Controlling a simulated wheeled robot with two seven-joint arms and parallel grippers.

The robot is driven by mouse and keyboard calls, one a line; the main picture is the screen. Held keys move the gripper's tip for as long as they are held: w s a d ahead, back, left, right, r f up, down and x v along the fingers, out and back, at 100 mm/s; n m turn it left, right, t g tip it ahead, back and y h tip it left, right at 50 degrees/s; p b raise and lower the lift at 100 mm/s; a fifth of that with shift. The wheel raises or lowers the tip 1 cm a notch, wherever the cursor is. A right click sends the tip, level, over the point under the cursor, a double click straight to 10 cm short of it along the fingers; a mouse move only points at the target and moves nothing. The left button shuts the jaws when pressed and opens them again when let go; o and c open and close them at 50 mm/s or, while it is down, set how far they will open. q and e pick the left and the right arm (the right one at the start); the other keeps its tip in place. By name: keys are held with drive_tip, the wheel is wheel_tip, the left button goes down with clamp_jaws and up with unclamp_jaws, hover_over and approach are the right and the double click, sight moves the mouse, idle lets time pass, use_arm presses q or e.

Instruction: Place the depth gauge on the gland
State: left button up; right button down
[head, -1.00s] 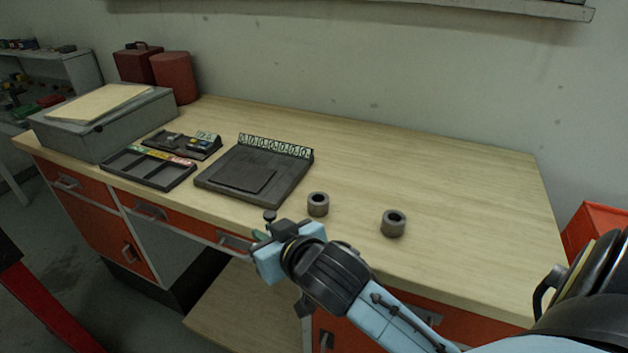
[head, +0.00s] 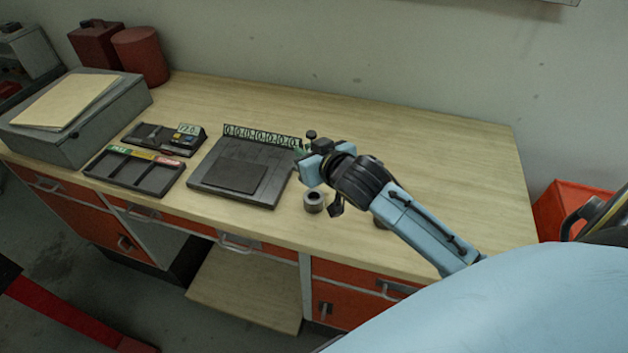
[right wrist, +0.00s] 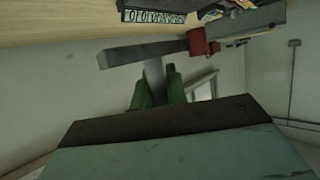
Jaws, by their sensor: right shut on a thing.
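My right gripper (head: 301,152) is above the bench, beside the back right corner of the dark tray. In the right wrist view its green fingers (right wrist: 158,92) are shut on a thin grey piece (right wrist: 153,72), which looks like the depth gauge. A dark bar crosses just beyond it; I cannot tell whether it belongs to the gauge. A second ring (head: 379,222) is mostly hidden behind my right forearm. I cannot tell which is the gland.
A dark tray (head: 211,189) with a numbered strip lies left of the rings. A compartment tray (head: 147,187), a small instrument holder (head: 150,139) and a grey case (head: 95,125) stand farther left. The bench's back right (head: 450,150) is clear.

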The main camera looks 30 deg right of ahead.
hover_over(310, 192)
wheel_tip(310, 192, down, 5)
use_arm(q)
drive_tip(key=shift+w+r, duration=0.15)
drive_tip(key=shift+w, duration=0.45)
use_arm(e)
drive_tip(key=shift+f, duration=2.2)
drive_tip(key=shift+f, duration=0.15)
drive_tip(key=c, duration=1.4)
unclamp_jaws()
drive_tip(key=shift+r, duration=0.2)
drive_tip(key=v, duration=1.2)
